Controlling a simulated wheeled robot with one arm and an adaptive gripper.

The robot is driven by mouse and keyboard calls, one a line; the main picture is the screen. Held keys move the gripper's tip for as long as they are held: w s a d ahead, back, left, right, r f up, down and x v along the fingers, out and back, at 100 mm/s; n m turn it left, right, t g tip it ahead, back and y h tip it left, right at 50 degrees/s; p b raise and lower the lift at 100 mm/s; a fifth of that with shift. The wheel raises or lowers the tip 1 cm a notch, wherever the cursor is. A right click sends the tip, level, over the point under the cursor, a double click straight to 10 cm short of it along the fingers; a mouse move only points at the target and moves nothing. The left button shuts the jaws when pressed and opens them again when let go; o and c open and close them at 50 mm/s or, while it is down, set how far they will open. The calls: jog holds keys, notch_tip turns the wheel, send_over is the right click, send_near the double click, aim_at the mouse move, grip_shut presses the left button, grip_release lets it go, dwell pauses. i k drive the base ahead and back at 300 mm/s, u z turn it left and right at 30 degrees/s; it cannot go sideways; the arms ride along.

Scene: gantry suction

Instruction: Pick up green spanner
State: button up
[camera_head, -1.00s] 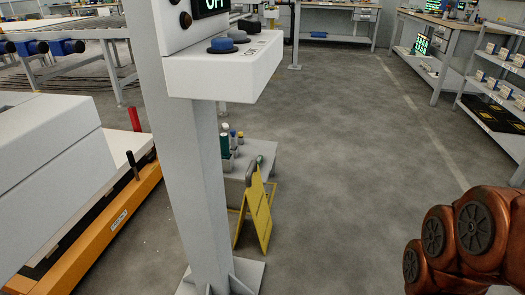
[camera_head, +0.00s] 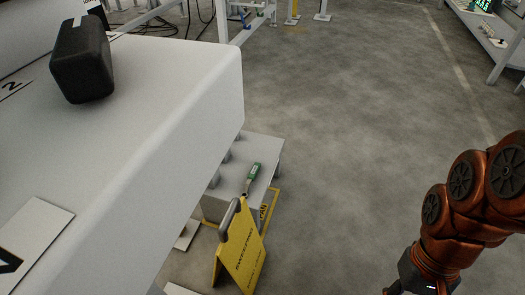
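The dark end of the arm runs out at the bottom edge, and no gripper fingers show. Part of the stand's left side is hidden behind a white panel.
The grey floor (camera_head: 350,130) to the right is clear.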

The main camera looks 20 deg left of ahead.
aim_at(252, 176)
jog(key=i, duration=1.1)
jog(key=u, duration=3)
